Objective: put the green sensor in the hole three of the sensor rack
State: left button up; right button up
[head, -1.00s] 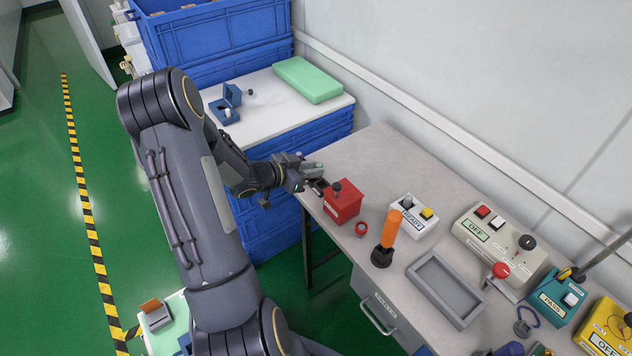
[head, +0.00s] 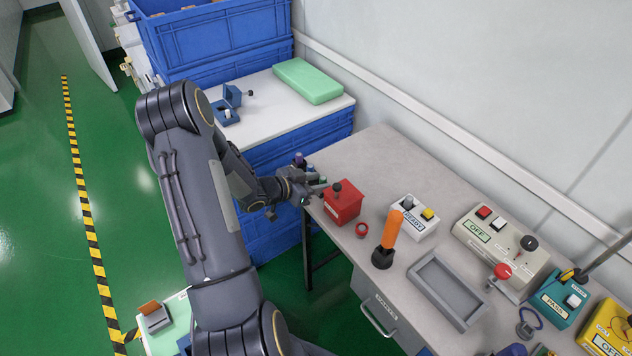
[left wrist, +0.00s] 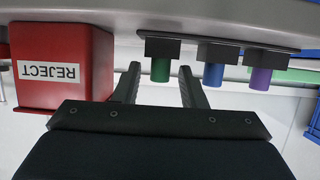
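The green sensor (left wrist: 160,69) stands in a black block at the table edge, in the upside-down left wrist view. A blue sensor (left wrist: 213,72) and a purple sensor (left wrist: 260,80) stand beside it in similar black blocks. My left gripper (left wrist: 161,72) is open; its two fingers lie either side of the green sensor in the picture, with gaps on both sides. In the head view my left gripper (head: 318,190) is by the table's left end, and the purple sensor (head: 299,160) shows behind it. I cannot identify the sensor rack or hole three. My right gripper is out of view.
The red REJECT box (head: 343,202) is close beside my left gripper, also large in the left wrist view (left wrist: 62,60). A red ring (head: 361,229), an orange-handled tool (head: 390,232), a READY box (head: 414,215) and an empty grey tray (head: 446,290) are farther right.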

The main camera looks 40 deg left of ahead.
pick_arm(q)
jog(key=shift+r, duration=0.25)
jog(key=v, duration=1.1)
notch_tip(320, 180, up, 13)
jog(key=d+n+g+y, duration=0.3)
jog(key=n+y, duration=0.1)
jog(key=y, duration=0.3)
jog(key=s+d+g+h, duration=0.2)
jog(key=s+d+h, duration=0.1)
jog(key=s+d, duration=0.4)
jog(key=s+d+g+h, duration=0.2)
jog(key=s+d+h, duration=0.2)
jog(key=s+d, duration=0.4)
jog(key=d, duration=0.5)
jog(key=shift+s+d+r+n+p, duration=0.2)
jog(key=shift+r+n+p, duration=0.1)
jog(key=shift+r+n, duration=0.1)
